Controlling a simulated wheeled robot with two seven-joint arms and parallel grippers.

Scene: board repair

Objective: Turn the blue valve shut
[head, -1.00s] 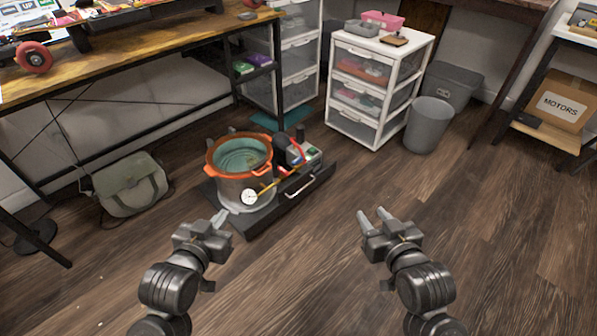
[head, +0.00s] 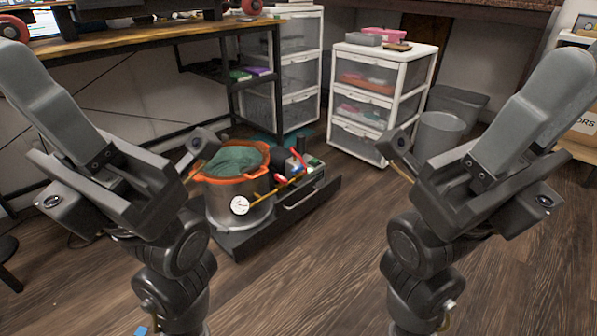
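A steel pot (head: 228,206) with an orange rim and a teal inside stands on a black base on the floor. A round white gauge (head: 239,205) is on its front. Red and yellow fittings (head: 290,178) sit beside the pot; they are small, and I cannot clearly make out a blue valve handle among them. My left gripper (head: 48,100) is raised close to the camera at the left, well apart from the pot. My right gripper (head: 547,105) is raised likewise at the right. Each gripper's fingers overlap in this view, so their opening is hidden.
The black base (head: 300,209) has a silver handle on its front. A white drawer unit (head: 384,62) and a grey bin (head: 437,138) stand behind at the right. A workbench (head: 170,37) is at the left.

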